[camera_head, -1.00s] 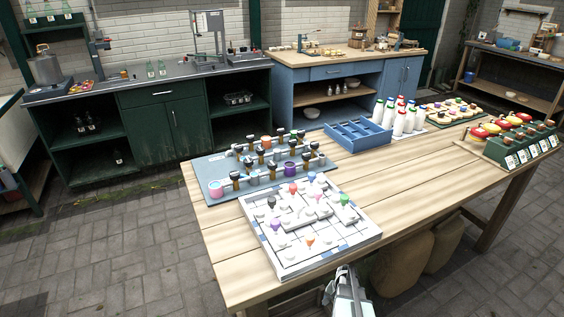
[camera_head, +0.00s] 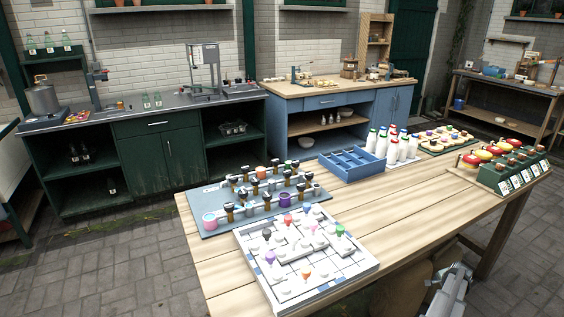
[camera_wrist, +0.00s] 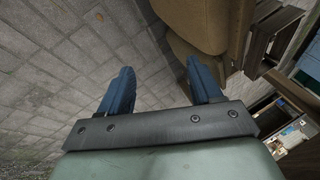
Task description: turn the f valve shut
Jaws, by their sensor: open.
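A grey-blue board (camera_head: 195,222) on the wooden table carries several valve-like fittings with dark handles and coloured cups in the head view. A white panel (camera_head: 345,279) with several coloured knobs lies in front of it. Letters on either are too small to read, so I cannot tell which one is the f valve. My gripper (camera_wrist: 158,84) is open and empty in the wrist view, its two blue fingers apart over the paved floor. In the head view my arm shows at the lower right, below the table's front edge, away from both boards.
A blue divided tray (camera_head: 352,166), white bottles (camera_head: 402,150) and a green labelled rack (camera_head: 510,178) stand further right on the table (camera_head: 420,205). The table top is bare between white panel and rack. Brown sacks (camera_wrist: 195,25) lie near my gripper.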

